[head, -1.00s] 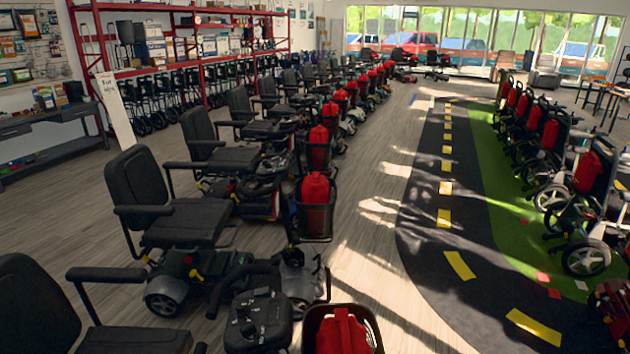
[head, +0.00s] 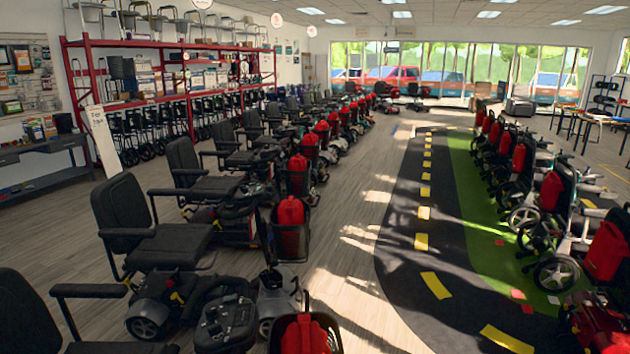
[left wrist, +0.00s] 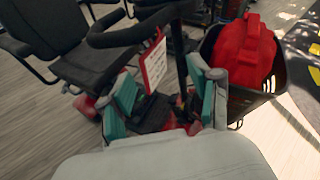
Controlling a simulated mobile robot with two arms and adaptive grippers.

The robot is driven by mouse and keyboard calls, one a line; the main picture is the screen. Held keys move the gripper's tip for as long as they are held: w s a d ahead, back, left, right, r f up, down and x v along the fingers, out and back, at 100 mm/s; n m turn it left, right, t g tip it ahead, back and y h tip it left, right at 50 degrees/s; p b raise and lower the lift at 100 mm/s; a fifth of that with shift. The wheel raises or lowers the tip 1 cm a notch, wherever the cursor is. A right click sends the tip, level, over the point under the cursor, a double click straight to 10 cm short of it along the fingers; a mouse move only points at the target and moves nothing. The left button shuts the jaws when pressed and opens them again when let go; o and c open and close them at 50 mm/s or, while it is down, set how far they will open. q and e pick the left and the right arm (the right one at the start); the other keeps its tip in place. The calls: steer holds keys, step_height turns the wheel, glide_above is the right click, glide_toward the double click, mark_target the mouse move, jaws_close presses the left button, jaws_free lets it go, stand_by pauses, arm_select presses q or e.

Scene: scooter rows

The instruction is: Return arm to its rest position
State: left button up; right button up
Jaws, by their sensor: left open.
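My left gripper (left wrist: 162,98) shows in the left wrist view, with teal pads on its two fingers. The fingers are apart, with nothing clearly gripped between them. Beyond them are a scooter's dark tiller and a white card with a red edge (left wrist: 153,65). A red bag (left wrist: 243,52) in a black basket is to the right of the fingers. A black scooter seat (left wrist: 95,62) is to the left. Neither gripper shows in the head view.
A row of black-seated scooters (head: 170,245) with red bags in front baskets runs away on the left. A second row (head: 550,200) stands at right on green. Grey floor (head: 345,290) and a dark track with yellow dashes (head: 405,265) lie between them, clear.

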arm_select(q)
steer(key=s+a+f+n+g+h, duration=0.25)
steer(key=s+f, duration=0.25)
steer(key=f, duration=0.5)
steer(key=s+a+f+n+g+h, duration=0.1)
steer(key=s+f+n+g, duration=0.15)
steer(key=s+f, duration=0.55)
steer(key=s+a+f+n+g+h, duration=0.1)
steer(key=s+f+n+g+h, duration=0.15)
steer(key=f, duration=0.95)
steer(key=s+a+f+n+g, duration=0.1)
steer(key=s+a+f+n, duration=0.1)
steer(key=s+n, duration=0.3)
steer(key=s+a+f+n+g+h, duration=0.1)
steer(key=s+a+f+n, duration=0.2)
steer(key=s, duration=0.9)
steer(key=s+a+f+n+g, duration=0.2)
steer(key=s+a+f+n, duration=0.1)
steer(key=s+f+n, duration=0.3)
steer(key=s+n, duration=0.2)
steer(key=n, duration=0.1)
steer(key=shift+s+a+f+h, duration=0.25)
steer(key=shift+s+h, duration=0.05)
steer(key=shift+h, duration=0.1)
